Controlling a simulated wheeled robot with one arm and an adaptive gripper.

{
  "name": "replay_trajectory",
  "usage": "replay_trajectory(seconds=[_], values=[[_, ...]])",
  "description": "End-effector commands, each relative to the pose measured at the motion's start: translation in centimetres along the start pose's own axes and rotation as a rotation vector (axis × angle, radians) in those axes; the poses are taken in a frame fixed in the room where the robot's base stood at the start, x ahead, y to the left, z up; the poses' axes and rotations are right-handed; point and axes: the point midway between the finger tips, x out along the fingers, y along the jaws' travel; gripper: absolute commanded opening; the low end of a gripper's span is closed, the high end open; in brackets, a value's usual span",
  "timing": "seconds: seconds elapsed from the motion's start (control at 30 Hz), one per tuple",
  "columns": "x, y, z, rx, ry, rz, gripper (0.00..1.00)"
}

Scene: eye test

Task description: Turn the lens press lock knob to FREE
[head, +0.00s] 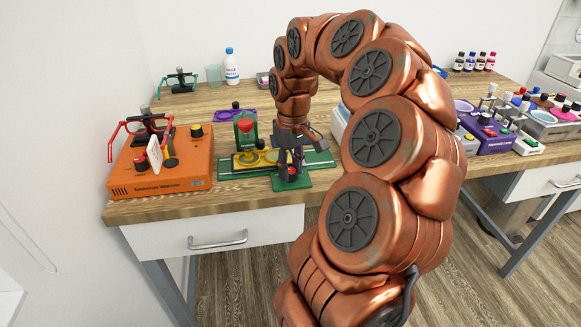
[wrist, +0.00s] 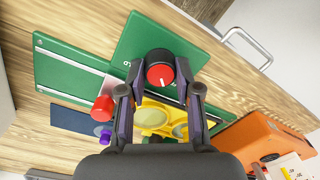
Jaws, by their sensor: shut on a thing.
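The lock knob (wrist: 160,73) is black with a red top and a white pointer line, which points toward the bottom of the wrist view. It stands on the green plate (wrist: 150,35) of the lens press; in the head view the knob (head: 291,171) shows at the plate's front. My gripper (wrist: 160,92) is shut on the knob, a finger at either side. In the head view my gripper (head: 291,158) reaches down from above. White lettering on the plate is mostly hidden, so I cannot read the knob's setting. The yellow lens holder (wrist: 153,118) lies behind the knob, partly covered by my fingers.
An orange device (head: 160,165) with knobs stands to the left. Red and purple knobs (wrist: 103,108) are close to one finger. A purple device (head: 490,138) and bottles (head: 475,61) are on the right. A drawer handle (head: 218,243) is below the table's front edge.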

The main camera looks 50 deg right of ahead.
Motion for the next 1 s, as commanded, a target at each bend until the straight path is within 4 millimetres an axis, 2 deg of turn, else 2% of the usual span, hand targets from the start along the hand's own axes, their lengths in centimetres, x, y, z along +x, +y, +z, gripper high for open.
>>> replay_trajectory(seconds=[0.07, 0.1, 0.17, 0.57, 0.67, 1.0], values=[[-0.1, 0.1, -0.1, 0.001, 0.004, 0.003, 0.00], [-0.1, 0.1, -0.1, 0.001, 0.004, 0.003, 0.37], [-0.1, 0.1, -0.1, 0.001, 0.003, 0.003, 0.43], [-0.5, 0.1, -0.1, 0.002, 0.002, 0.002, 0.44], [-1.3, 0.0, 0.0, 0.001, 0.000, 0.001, 0.44], [-6.4, 0.1, -0.1, 0.001, 0.005, 0.002, 0.44]])
